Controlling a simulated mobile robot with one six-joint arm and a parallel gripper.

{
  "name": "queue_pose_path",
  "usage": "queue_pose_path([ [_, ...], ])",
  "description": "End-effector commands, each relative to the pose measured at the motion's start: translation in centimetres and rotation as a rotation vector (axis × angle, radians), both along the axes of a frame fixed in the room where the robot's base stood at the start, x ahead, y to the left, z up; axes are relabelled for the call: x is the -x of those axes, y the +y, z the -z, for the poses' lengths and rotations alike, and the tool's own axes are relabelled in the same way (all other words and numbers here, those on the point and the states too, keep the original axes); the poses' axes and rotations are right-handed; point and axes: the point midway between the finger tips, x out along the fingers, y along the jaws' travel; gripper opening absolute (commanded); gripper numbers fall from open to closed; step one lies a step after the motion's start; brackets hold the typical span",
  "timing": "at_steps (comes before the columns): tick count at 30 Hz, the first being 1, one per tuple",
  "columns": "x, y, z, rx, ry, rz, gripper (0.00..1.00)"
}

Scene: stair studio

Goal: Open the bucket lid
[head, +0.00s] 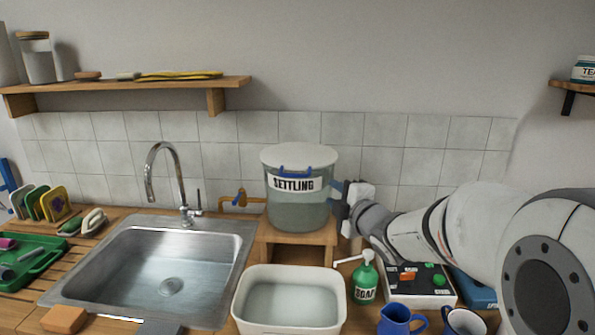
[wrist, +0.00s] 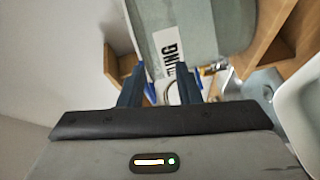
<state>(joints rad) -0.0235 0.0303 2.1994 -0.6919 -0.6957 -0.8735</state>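A translucent bucket (head: 298,212) labelled "SETTLING" stands on a small wooden stand behind the sink's right side. Its pale round lid (head: 300,155) lies flat on top, with a blue handle-like part (head: 295,173) at the front rim. My gripper (head: 337,192) is just right of the bucket in the head view, at about label height. In the wrist view the bucket (wrist: 205,30) appears sideways beyond my gripper (wrist: 160,72). The two dark fingers are apart, with nothing clearly held between them. Blue bits show beside the fingers; whether they touch anything is unclear.
The wooden stand (head: 297,240) holds the bucket. A white basin (head: 290,300), green soap bottle (head: 366,280) and blue jug (head: 397,320) stand in front. The sink (head: 160,265) and faucet (head: 165,170) are left. A wall shelf (head: 130,87) hangs above; the space over the lid is clear.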

Motion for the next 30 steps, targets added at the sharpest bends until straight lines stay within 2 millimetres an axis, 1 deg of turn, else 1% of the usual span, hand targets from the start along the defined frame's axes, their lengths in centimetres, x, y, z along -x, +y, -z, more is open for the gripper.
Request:
queue_pose_path([
  [1, -0.4, 1.3, -0.4, 0.034, -0.071, -0.072, 0.30],
  [3, -0.5, 2.9, -1.0, 0.072, -0.164, -0.158, 0.30],
  [6, -0.3, 4.4, -1.6, 0.104, -0.260, -0.245, 0.30],
  [9, -0.1, 5.2, -1.9, 0.118, -0.314, -0.292, 0.30],
  [14, -0.9, 6.4, -2.4, 0.123, -0.338, -0.313, 0.30],
  [22, -4.0, 9.3, -2.9, 0.123, -0.334, -0.310, 0.30],
  [27, -5.3, 10.4, -3.1, 0.122, -0.334, -0.307, 0.30],
  [30, -5.5, 10.7, -3.1, 0.122, -0.334, -0.307, 0.30],
])
